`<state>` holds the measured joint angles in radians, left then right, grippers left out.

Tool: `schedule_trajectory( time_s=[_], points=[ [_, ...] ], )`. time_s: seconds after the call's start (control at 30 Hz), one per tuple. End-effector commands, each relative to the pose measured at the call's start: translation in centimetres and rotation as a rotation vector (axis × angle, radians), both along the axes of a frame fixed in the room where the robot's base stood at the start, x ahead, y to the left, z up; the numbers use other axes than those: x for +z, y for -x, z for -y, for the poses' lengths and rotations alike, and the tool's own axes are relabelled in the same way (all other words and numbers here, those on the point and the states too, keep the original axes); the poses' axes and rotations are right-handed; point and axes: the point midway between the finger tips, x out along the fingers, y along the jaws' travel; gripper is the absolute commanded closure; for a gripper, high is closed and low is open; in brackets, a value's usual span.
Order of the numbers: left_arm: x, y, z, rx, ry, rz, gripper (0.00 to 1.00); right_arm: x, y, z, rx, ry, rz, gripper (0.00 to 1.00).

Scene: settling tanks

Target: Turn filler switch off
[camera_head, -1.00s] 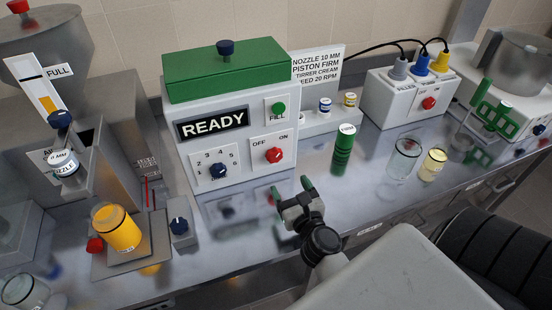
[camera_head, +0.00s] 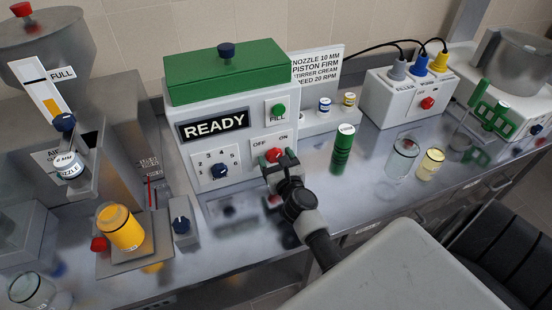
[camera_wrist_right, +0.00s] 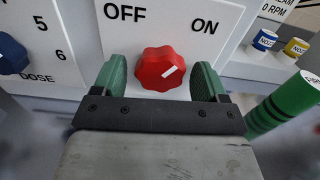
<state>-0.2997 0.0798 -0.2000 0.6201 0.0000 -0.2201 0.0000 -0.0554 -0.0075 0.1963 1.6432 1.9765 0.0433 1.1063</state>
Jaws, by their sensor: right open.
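The filler control box (camera_head: 190,160) is white with a green top and a READY display (camera_head: 212,125). Its red filler switch (camera_head: 273,155) sits on the front between the OFF and ON labels. In the right wrist view the red knob (camera_wrist_right: 161,69) shows its white mark pointing up and right, toward ON. My right gripper (camera_head: 280,163) is in front of the knob. In the wrist view its green fingers (camera_wrist_right: 160,80) are open, one on each side of the knob, with a gap on both sides. My left gripper is not in view.
A blue dose dial (camera_head: 219,171) is left of the switch, and a green FILL button (camera_head: 278,110) is above it. A green cylinder (camera_head: 342,149) stands to the right. A jar of orange liquid (camera_head: 120,228) stands left under the nozzle.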

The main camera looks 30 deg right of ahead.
Motion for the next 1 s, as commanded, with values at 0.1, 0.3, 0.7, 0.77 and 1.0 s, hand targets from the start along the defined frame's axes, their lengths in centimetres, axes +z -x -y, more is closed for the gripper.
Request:
schedule_trajectory(
  time_s=[0.1, 0.3, 0.7, 0.77, 1.0],
  points=[
    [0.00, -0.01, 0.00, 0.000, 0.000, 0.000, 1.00, 0.00, 0.02, 0.00, 0.000, 0.000, 0.000, 0.33],
    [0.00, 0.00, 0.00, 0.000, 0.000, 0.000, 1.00, 0.01, 0.04, -0.01, 0.000, 0.000, 0.000, 0.64],
    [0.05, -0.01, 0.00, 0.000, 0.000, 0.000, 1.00, 0.01, 0.05, 0.01, 0.000, 0.043, -0.010, 0.76],
    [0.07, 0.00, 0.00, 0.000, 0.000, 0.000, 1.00, 0.01, 0.06, 0.02, 0.000, 0.068, -0.016, 0.76],
    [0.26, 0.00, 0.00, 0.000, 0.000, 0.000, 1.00, 0.05, 0.07, 0.08, 0.001, 0.230, -0.056, 0.76]
  ],
)
